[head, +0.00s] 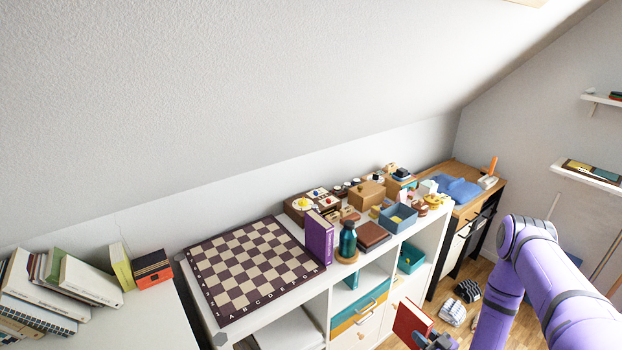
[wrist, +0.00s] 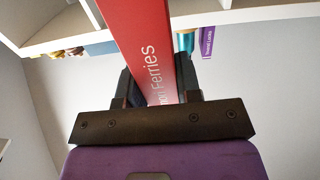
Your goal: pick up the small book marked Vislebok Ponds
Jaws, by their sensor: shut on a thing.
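My gripper (head: 432,338) is shut on a red book (head: 411,318), held in front of the white shelf unit at the bottom of the head view. In the wrist view the red book (wrist: 150,45) stands between the two fingers (wrist: 160,88); its spine lettering ends in "Ferries", the start partly hidden. I cannot read "Vislebok Ponds" on any book. A purple book (head: 319,238) stands upright on the shelf top beside the chessboard. A purple spine (wrist: 207,41) with small white lettering also shows in the wrist view.
The white shelf unit (head: 318,309) carries a chessboard (head: 252,262), a teal bottle (head: 348,240), brown books (head: 372,234) and a blue-grey box (head: 398,217). More books (head: 90,280) lean at the left. Shoes (head: 452,312) lie on the floor behind the held book.

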